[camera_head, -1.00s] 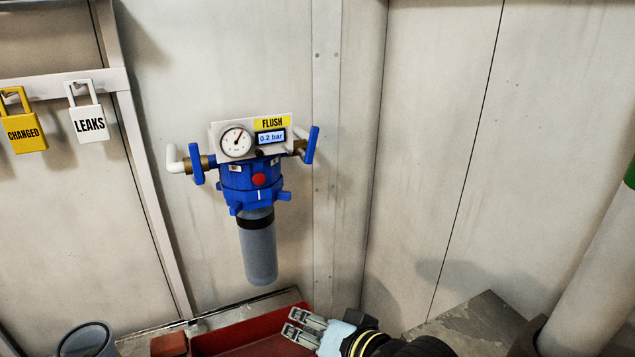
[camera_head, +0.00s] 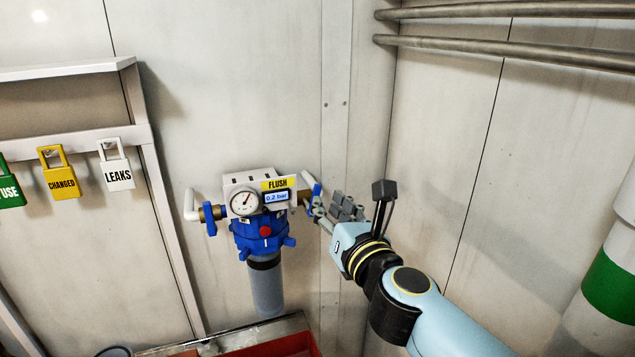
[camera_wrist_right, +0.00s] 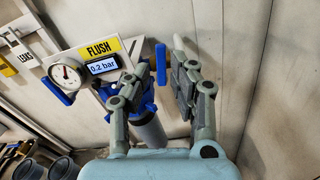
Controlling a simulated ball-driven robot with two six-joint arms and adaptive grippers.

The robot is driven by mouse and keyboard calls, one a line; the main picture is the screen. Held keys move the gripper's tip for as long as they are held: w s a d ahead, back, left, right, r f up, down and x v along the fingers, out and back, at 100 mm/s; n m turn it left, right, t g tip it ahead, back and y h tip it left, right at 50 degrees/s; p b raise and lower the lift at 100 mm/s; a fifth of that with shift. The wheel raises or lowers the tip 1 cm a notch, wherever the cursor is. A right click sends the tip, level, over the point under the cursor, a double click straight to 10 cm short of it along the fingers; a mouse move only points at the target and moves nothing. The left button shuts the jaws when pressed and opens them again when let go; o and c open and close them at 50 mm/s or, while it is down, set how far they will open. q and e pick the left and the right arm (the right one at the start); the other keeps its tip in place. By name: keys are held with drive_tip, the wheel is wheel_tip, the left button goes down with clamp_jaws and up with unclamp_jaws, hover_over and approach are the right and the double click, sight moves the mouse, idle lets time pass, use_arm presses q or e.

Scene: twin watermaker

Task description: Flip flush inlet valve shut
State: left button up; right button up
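The flush filter unit has a blue housing (camera_head: 260,235), a grey bowl, a round gauge (camera_head: 244,203) and a display (camera_head: 276,197) reading 0.2 bar under a yellow FLUSH label. A blue valve handle (camera_head: 208,219) is on its left side and another blue handle (camera_head: 316,192) on its right; I cannot tell which is the inlet. My right gripper (camera_head: 332,208) is by the right handle. In the right wrist view, that handle (camera_wrist_right: 161,64) stands upright between the spread fingers of my right gripper (camera_wrist_right: 155,88); contact is unclear. My left gripper is out of view.
Padlocks marked CHANGED (camera_head: 60,182) and LEAKS (camera_head: 118,177) hang from a rail at left. Two metal pipes (camera_head: 500,45) run along the upper right wall. A red tray (camera_head: 285,345) lies below the unit. A white pipe with a green band (camera_head: 610,285) stands at right.

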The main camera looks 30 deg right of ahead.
sight(318, 191)
drive_tip(key=x, duration=0.7)
drive_tip(key=shift+p, duration=0.3)
drive_tip(key=shift+s, duration=0.1)
drive_tip(key=shift+c, duration=0.3)
clamp_jaws()
